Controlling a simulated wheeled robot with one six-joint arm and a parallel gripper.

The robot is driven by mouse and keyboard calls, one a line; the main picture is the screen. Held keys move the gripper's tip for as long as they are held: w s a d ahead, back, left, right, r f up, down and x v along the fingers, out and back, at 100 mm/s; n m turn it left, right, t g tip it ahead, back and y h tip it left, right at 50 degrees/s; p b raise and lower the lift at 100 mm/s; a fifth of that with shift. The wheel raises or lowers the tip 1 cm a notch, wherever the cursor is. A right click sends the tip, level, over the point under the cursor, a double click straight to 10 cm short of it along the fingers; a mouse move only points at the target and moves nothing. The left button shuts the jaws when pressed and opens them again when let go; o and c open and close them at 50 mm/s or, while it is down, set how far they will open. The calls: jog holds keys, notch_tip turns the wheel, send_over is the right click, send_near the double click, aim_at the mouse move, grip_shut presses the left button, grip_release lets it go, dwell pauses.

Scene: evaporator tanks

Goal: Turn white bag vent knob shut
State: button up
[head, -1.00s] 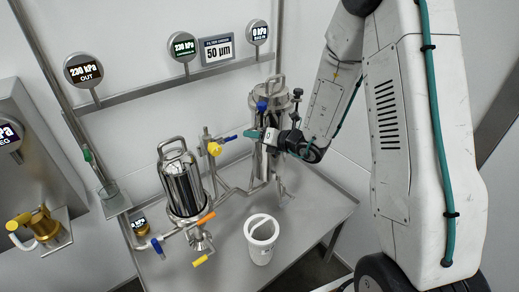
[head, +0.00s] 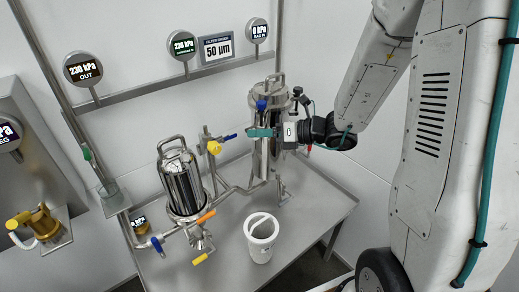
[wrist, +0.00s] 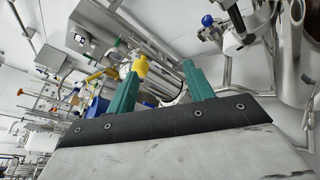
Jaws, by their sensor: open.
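The bag vessel (head: 264,165), a tall steel tank with a top handle, stands at the right of the table in the head view. A blue knob (head: 261,105) sits on its upper front; a blue knob also shows in the wrist view (wrist: 207,20). I cannot make out a white vent knob for certain; my gripper covers part of the vessel. My gripper (head: 262,132), with teal fingers, overlaps the vessel's upper body in the head view; contact cannot be told. In the wrist view my gripper (wrist: 161,68) is open, with nothing seen held between its fingers.
A shorter steel vessel (head: 181,186) with orange and blue valve handles stands left. A yellow valve knob (head: 214,147) sits on the piping between the vessels. A white bucket (head: 261,240) stands at the table front. Gauges hang on the wall rail (head: 150,85).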

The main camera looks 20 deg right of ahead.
jog(key=s+a+r+n+g, duration=0.3)
jog(key=s+n+g, duration=0.1)
jog(key=s+n, duration=0.3)
jog(key=s+a+r+n+g+h, duration=0.1)
jog(key=s+a+r+n+g, duration=0.2)
jog(key=s+n, duration=0.5)
jog(key=shift+a+r+n+g, duration=0.25)
jog(key=shift+r+n+g, duration=0.5)
jog(key=shift+n+g, duration=0.05)
